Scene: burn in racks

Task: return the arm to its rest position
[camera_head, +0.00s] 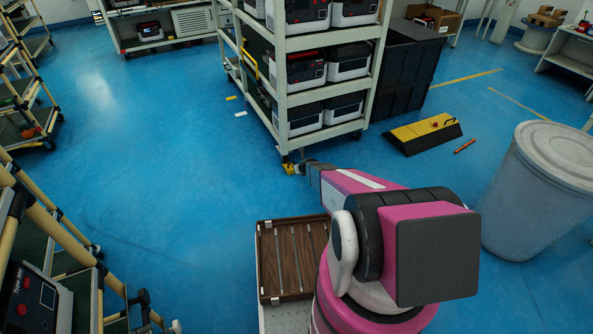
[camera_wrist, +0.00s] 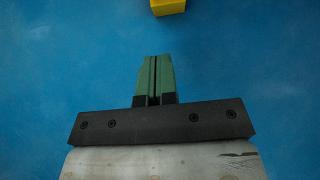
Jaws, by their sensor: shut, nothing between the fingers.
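My gripper (camera_wrist: 154,62) shows in the wrist view with its two green fingers side by side and shut, nothing between them. Blue floor lies below it. In the head view my arm reaches forward from the lower right toward the foot of a rack. The gripper itself is hard to make out there, near the rack's lower front. A yellow block (camera_wrist: 168,6) shows at the top edge of the wrist view, ahead of the fingertips and apart from them.
A wheeled rack (camera_head: 318,136) with several boxy devices stands ahead. A yellow and black wedge (camera_head: 422,134) and an orange stick (camera_head: 465,146) lie right of it. A grey bin (camera_head: 540,190) stands at right. Tan-framed racks (camera_head: 60,232) line the left. Blue floor (camera_head: 160,170) is open between.

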